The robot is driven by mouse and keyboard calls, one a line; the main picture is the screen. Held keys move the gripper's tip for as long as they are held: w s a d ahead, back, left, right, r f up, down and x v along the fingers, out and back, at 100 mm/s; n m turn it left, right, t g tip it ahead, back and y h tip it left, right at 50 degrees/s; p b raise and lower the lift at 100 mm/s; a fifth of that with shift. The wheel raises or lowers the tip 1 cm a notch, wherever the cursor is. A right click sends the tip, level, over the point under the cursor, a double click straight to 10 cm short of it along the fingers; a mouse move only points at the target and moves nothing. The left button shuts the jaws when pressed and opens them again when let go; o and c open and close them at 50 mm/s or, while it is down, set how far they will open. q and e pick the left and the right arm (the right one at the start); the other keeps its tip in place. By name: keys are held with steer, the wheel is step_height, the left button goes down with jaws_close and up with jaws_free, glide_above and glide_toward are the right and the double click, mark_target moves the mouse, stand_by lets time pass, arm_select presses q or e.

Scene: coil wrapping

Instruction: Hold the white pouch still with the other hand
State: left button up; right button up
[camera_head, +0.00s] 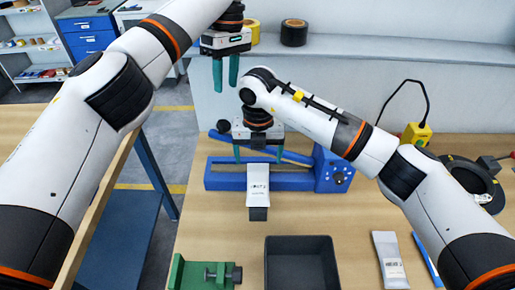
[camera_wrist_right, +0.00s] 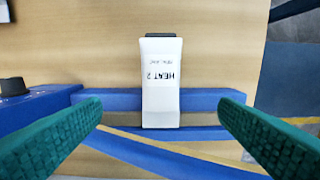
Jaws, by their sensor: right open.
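A white pouch (camera_head: 257,183) with a printed label lies across the blue sealer (camera_head: 225,182), its dark-ended part hanging toward the front of the table. In the right wrist view the pouch (camera_wrist_right: 161,105) reads "HEAT 2" and lies between my green fingers, touching neither. My right gripper (camera_head: 258,154) is open above the back end of the pouch; it also shows in the right wrist view (camera_wrist_right: 160,120). My left gripper (camera_head: 226,80) is raised in front of the back ledge, fingers down and apart, with nothing between them. It is away from the pouch.
A second white pouch (camera_head: 388,258) lies at the front right beside a blue strip (camera_head: 426,260). A dark tray (camera_head: 301,240) and a green clamp (camera_head: 205,274) are at the front. A black coil (camera_head: 470,180) lies at the right.

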mark_target(258, 182)
step_height(258, 182, down, 10)
steer(key=shift+f, duration=0.1)
stand_by(0.4)
steer(key=c, duration=1.1)
